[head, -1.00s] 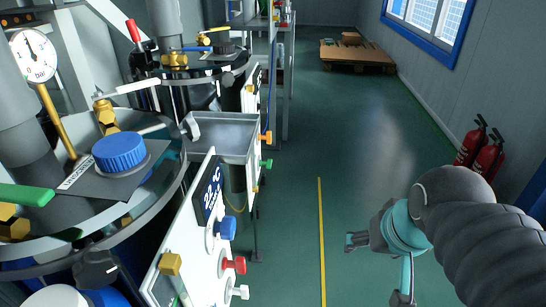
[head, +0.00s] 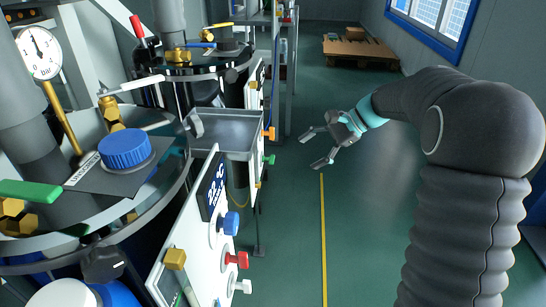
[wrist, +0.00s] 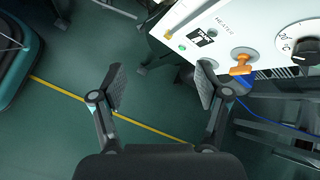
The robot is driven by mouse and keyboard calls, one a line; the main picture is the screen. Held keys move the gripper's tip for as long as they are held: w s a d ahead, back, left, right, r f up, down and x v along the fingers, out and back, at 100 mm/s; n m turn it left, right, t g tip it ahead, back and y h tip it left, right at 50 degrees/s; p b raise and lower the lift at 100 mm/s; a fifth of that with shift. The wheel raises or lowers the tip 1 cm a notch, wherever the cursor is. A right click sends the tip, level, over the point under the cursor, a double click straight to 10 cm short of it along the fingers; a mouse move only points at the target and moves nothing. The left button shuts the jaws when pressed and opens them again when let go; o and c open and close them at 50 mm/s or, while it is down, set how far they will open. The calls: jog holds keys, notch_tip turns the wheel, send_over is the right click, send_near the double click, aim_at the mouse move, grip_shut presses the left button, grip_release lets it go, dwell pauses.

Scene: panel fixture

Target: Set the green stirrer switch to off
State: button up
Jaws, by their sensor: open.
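A small green switch (head: 268,160) sticks out from the edge of the farther white panel in the head view. Its label and setting are too small to read. An orange switch (head: 269,134) sits beyond it on the same panel. In the wrist view, an orange T-shaped switch (wrist: 240,64) is on a white panel (wrist: 202,22) marked HEATER. I cannot make out the green switch in the wrist view. My gripper (head: 312,150) is open and empty, in the air over the aisle to the right of the green switch. Its spread fingers also show in the wrist view (wrist: 160,74).
The nearer white panel (head: 190,250) carries blue (head: 231,223), red (head: 238,259) and white knobs. A grey metal tray (head: 225,128) juts out by the farther panel. A black dial (wrist: 304,50) sits right of the orange switch. The green floor aisle is clear.

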jog(key=w+f+m+y, duration=0.45)
jog(key=w+f, duration=0.45)
jog(key=w, duration=0.3)
jog(key=m+y, duration=0.3)
jog(key=y, duration=0.1)
send_near(272, 158)
jog(key=shift+t, duration=0.4)
jog(key=a, duration=0.3)
jog(key=a+p, duration=0.1)
jog(key=a, duration=0.6)
jog(key=shift+s+f+p, duration=0.15)
jog(key=shift+f+p, duration=0.1)
jog(key=shift+p, duration=0.1)
jog(key=c, duration=1.2)
